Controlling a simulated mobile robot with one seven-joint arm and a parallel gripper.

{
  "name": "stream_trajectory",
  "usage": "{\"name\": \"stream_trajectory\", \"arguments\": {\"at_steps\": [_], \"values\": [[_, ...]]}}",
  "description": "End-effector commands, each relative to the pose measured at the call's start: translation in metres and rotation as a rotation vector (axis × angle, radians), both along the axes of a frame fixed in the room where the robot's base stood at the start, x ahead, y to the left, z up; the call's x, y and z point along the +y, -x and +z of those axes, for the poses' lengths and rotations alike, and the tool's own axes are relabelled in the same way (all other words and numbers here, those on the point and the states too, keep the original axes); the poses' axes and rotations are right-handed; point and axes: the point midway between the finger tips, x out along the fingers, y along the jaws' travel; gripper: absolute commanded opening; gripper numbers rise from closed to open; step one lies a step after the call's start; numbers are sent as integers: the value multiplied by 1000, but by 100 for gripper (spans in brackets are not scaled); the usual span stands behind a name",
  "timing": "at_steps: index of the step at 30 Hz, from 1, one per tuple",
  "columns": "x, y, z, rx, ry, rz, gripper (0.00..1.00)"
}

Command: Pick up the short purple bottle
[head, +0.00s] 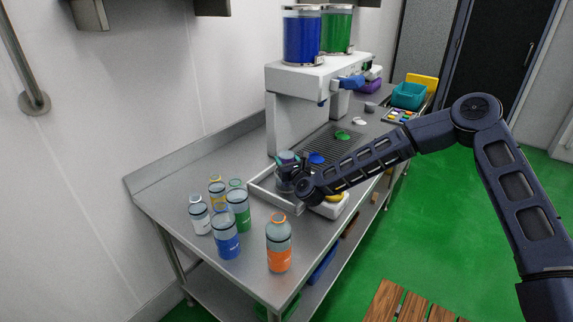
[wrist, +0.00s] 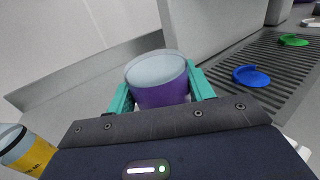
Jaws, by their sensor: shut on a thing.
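The short purple bottle (wrist: 160,94) has a pale, translucent upper part and a purple lower part. In the wrist view it stands between the teal fingers of my gripper (wrist: 161,88), one finger on each side. My gripper is shut on it. In the head view my gripper (head: 289,170) is over the counter in front of the machine, by a low white-rimmed tray. There the bottle is mostly hidden by the gripper and arm. I cannot tell whether its base touches the surface below.
Several bottles stand at the front left, including a blue one (head: 226,240), a green one (head: 239,212) and an orange one (head: 279,247). A blue lid (wrist: 251,76) and a green lid (wrist: 293,40) lie on the ribbed rack. The white machine (head: 310,80) stands behind.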

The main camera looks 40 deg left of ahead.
Motion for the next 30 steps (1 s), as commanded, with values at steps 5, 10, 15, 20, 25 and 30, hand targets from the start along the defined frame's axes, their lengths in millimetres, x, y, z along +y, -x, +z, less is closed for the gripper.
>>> {"name": "stream_trajectory", "arguments": {"at_steps": [5, 10, 15, 20, 25, 30], "values": [[0, -1, 23, -2, -3, -2, 27], [0, -1, 62, -3, -4, -1, 27], [0, -1, 108, -3, -4, -1, 27], [0, 0, 146, -2, -3, -1, 27], [0, 0, 175, -2, -3, 0, 27], [0, -1, 191, -1, -1, -1, 27]]}}
